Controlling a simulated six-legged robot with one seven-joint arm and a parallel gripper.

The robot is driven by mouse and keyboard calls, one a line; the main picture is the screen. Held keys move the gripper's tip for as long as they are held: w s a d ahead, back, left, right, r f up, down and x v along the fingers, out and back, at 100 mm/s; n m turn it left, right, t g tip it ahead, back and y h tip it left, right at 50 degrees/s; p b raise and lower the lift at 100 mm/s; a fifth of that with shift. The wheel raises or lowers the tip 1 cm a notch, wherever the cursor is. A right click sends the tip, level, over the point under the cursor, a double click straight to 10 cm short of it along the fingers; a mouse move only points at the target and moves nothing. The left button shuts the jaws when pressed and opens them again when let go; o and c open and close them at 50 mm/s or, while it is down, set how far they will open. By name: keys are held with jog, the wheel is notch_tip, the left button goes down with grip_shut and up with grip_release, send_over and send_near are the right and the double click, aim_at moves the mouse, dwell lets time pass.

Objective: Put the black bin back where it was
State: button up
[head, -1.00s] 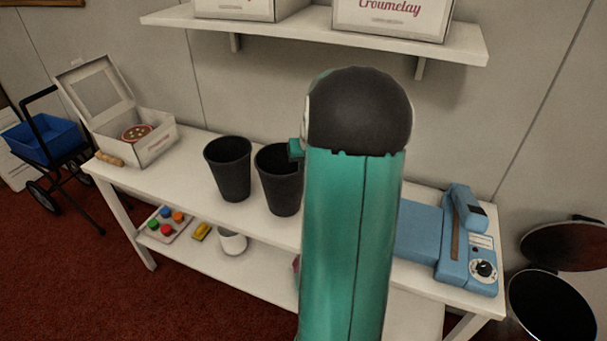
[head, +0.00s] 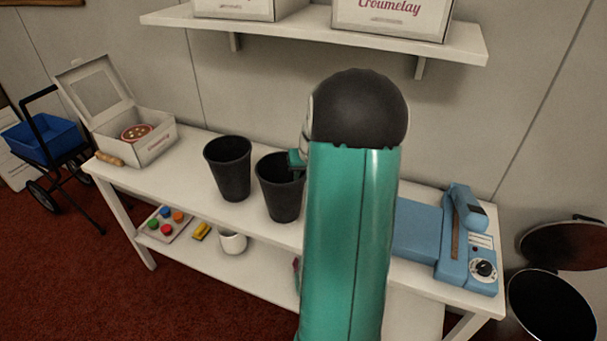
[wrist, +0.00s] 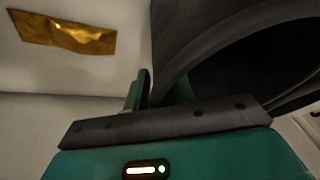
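Two black bins are at the work table. The left black bin (head: 229,169) stands upright on the tabletop. The right black bin (head: 278,190) is upright close beside it, at my gripper (head: 296,160). In the wrist view the dark wall of this bin (wrist: 205,50) runs between my gripper's fingers (wrist: 160,90), which look closed on its rim. I cannot tell whether the right bin's base touches the table.
The white table (head: 190,160) holds an open cake box (head: 155,145) at left and a blue machine (head: 468,245) at right. A shelf (head: 300,33) with boxes hangs above. A lower shelf carries colored pots (head: 166,222) and a white cup (head: 232,242).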

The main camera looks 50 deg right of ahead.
jog(key=v, duration=1.2)
jog(key=w+a+r+n, duration=0.1)
jog(key=a+r+n, duration=0.15)
jog(key=a, duration=0.95)
jog(key=w+a+r+n, duration=0.1)
jog(key=a+r, duration=0.3)
jog(key=a, duration=0.7)
jog(key=s+a+n+t, duration=0.1)
jog(key=s+a+n, duration=0.1)
jog(key=s+a, duration=0.3)
jog(key=s+a+n+y, duration=0.1)
jog(key=s+a, duration=0.4)
jog(key=a, duration=0.8)
jog(key=shift+s+a+n+t+y, duration=0.2)
jog(key=shift+s+n+t+y, duration=0.15)
jog(key=shift+n, duration=0.4)
jog(key=shift+d+f, duration=0.1)
jog(key=shift+d, duration=0.05)
